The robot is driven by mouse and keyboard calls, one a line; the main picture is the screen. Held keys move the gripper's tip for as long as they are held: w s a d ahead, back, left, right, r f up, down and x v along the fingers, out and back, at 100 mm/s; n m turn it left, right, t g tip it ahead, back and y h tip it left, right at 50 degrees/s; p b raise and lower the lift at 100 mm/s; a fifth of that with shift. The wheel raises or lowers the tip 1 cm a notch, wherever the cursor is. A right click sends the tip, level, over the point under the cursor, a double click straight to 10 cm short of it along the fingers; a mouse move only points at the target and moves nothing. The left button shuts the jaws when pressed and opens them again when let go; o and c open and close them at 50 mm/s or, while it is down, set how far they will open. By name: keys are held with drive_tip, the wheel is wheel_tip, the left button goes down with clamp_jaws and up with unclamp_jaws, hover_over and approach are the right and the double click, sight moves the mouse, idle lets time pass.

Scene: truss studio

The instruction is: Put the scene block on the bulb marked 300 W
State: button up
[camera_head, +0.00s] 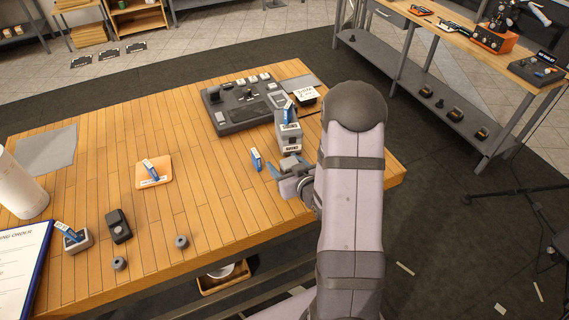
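No block in view is plainly readable as the scene block, and I see no bulb for certain. A white card (306,94) with handwriting, perhaps "300 W", lies behind the control board's right side. A grey box (289,139) with a small label stands right of the board, with a blue and white piece (289,112) at its top. Another blue and white piece (256,160) stands on the table to its left. My gripper (287,176) is just in front of the grey box and right of that piece. Its fingers are small and partly hidden by my arm.
A grey control board (243,104) lies at the table's back. An orange pad (152,171) bears a blue and white piece. Left front are a white cylinder (20,188), a clipboard (22,262), a grey block (78,241) and a dark device (118,226).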

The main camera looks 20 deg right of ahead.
drive_tip(key=shift+r, duration=0.2)
drive_tip(key=shift+b+v, duration=0.7)
drive_tip(key=shift+v, duration=1.6)
drive_tip(key=shift+s+r+p, duration=0.25)
drive_tip(key=shift+p, duration=0.25)
drive_tip(key=p+v, duration=0.6)
drive_tip(key=p, duration=0.4)
drive_tip(key=shift+s+p, duration=0.4)
